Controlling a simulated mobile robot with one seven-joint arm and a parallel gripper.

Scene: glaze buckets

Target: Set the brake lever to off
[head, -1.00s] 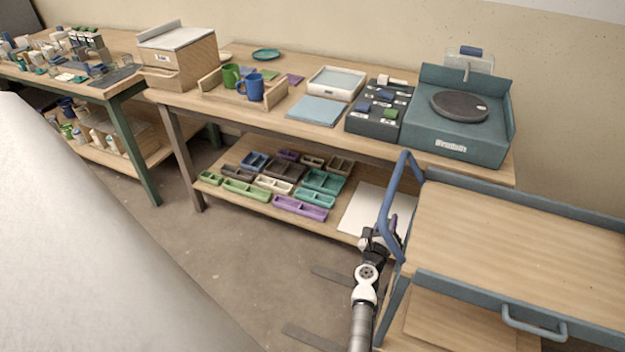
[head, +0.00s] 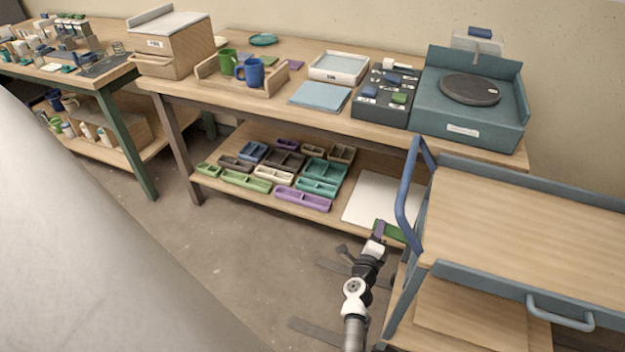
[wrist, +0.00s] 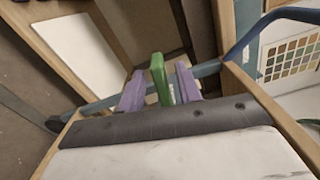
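A green bar, apparently the brake lever (head: 391,232), shows at the left end of the cart (head: 530,220), low beside its blue handle. In the wrist view the green lever (wrist: 159,77) stands up between the two purple fingers of my gripper (wrist: 160,90). The fingers are apart, with a gap on the lever's left; its right side is close to the right finger, and I cannot tell if they touch. In the head view my gripper (head: 379,230) is beside the cart's left end. The lever's lower part and any off marking are hidden or too small to read.
The cart's blue push handle (head: 408,195) rises just right of my gripper. A workbench (head: 250,102) with mugs, a tray and a wheel (head: 470,89) stands behind, with several glaze trays on its lower shelf. The floor (head: 240,250) left of my arm is clear.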

